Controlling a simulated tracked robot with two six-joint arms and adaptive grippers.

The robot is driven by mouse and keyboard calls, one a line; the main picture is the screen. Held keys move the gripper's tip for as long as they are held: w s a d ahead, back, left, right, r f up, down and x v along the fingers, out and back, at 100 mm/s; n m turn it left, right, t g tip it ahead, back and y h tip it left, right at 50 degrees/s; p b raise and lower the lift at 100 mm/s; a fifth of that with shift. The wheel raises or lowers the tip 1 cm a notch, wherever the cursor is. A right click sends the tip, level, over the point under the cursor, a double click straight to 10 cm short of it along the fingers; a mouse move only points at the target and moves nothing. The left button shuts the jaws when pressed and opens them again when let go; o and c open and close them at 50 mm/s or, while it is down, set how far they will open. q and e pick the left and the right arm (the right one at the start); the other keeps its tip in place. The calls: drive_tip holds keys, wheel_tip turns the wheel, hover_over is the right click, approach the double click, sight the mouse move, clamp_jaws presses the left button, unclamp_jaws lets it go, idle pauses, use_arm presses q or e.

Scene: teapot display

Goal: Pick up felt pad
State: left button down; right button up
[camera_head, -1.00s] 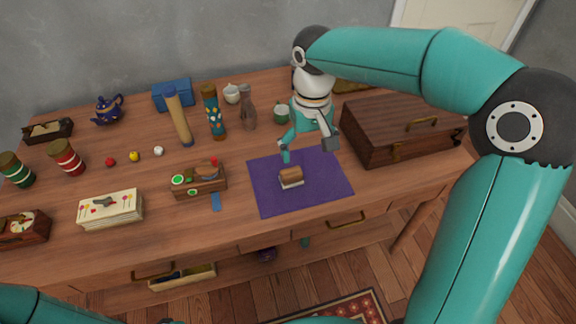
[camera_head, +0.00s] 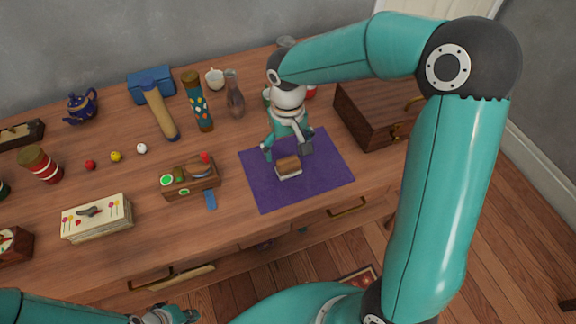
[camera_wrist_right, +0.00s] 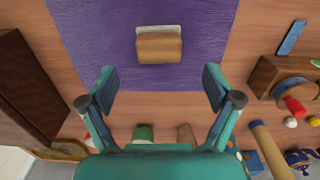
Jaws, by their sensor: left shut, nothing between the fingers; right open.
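A small tan-brown block with a pale lower edge, apparently the felt pad (camera_head: 289,166), lies on a purple mat (camera_head: 325,175). In the right wrist view the block (camera_wrist_right: 159,47) sits ahead of the fingertips, centred between them and apart from them. My right gripper (camera_head: 287,152) is open and empty, close above the mat, just behind the block. Its two fingers also show in the right wrist view (camera_wrist_right: 160,80). My left gripper (camera_head: 185,315) is shut and empty at the bottom edge of the head view, partly cut off.
A dark wooden case (camera_head: 375,115) stands right of the mat.

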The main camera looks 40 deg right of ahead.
sight(288, 161)
drive_tip(key=shift+d+f, duration=0.1)
drive_tip(key=shift+f, duration=3.1)
drive_tip(key=c, duration=1.2)
